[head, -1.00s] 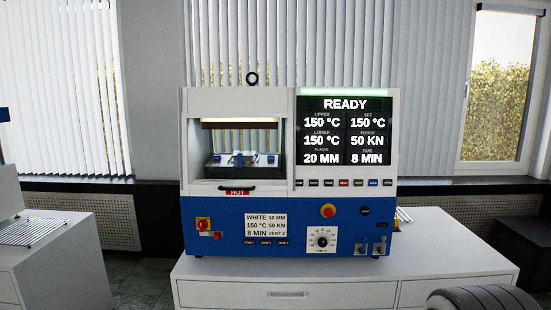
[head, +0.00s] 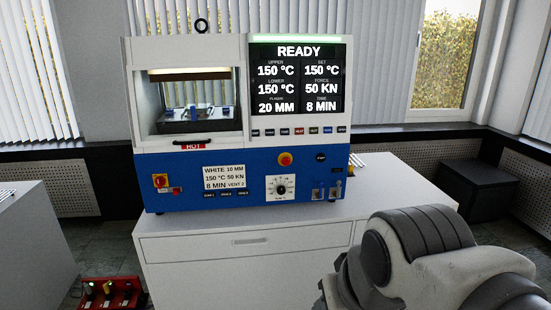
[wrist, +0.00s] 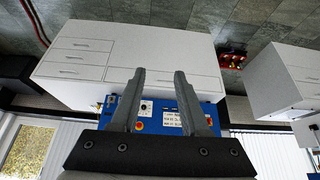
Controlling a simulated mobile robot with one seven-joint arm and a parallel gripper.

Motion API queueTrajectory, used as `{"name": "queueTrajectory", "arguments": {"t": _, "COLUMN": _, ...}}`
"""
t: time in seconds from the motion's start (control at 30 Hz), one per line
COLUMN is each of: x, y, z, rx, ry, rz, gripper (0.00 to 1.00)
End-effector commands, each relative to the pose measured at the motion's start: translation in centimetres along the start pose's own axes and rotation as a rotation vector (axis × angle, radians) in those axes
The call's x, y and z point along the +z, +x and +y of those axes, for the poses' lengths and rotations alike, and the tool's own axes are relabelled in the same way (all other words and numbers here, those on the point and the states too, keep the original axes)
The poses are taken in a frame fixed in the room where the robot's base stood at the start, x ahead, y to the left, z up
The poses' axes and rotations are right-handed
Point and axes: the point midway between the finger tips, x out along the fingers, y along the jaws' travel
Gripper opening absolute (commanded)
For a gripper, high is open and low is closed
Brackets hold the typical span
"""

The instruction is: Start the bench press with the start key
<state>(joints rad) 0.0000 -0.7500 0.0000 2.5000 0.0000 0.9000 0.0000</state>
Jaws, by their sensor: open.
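The bench press (head: 240,120) stands on a white drawer cabinet, white above and blue below. Its screen (head: 298,78) reads READY, 150 °C, 50 KN, 20 MM and 8 MIN. A small black key (head: 321,157), its lettering too small to read surely, sits right of the red emergency knob (head: 285,159) on the blue front. A row of small keys (head: 299,131) runs under the screen. My gripper (wrist: 160,72) is open and empty in the wrist view, where the press shows upside down beyond the fingers. The gripper's tips are out of the head view.
The white cabinet (head: 240,260) has free top to the right of the press. A red crate (head: 112,294) with several items stands on the floor at lower left. Another bench (head: 30,230) is at the left. A dark box (head: 490,190) stands by the windows.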

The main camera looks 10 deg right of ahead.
Motion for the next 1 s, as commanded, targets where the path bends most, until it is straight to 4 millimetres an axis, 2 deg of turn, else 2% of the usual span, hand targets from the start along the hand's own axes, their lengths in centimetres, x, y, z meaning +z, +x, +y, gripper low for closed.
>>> {"name": "queueTrajectory", "arguments": {"t": 0.03, "x": 0.0, "y": 0.0, "z": 0.0, "rx": 0.0, "ry": 0.0, "rz": 0.0, "gripper": 0.34}}
{"name": "queueTrajectory", "arguments": {"t": 0.2, "x": 0.0, "y": 0.0, "z": 0.0, "rx": 0.0, "ry": 0.0, "rz": 0.0, "gripper": 0.03}}
{"name": "queueTrajectory", "arguments": {"t": 0.23, "x": 0.0, "y": 0.0, "z": 0.0, "rx": 0.0, "ry": 0.0, "rz": 0.0, "gripper": 0.0}}
{"name": "queueTrajectory", "arguments": {"t": 1.0, "x": 0.0, "y": 0.0, "z": 0.0, "rx": 0.0, "ry": 0.0, "rz": 0.0, "gripper": 0.0}}
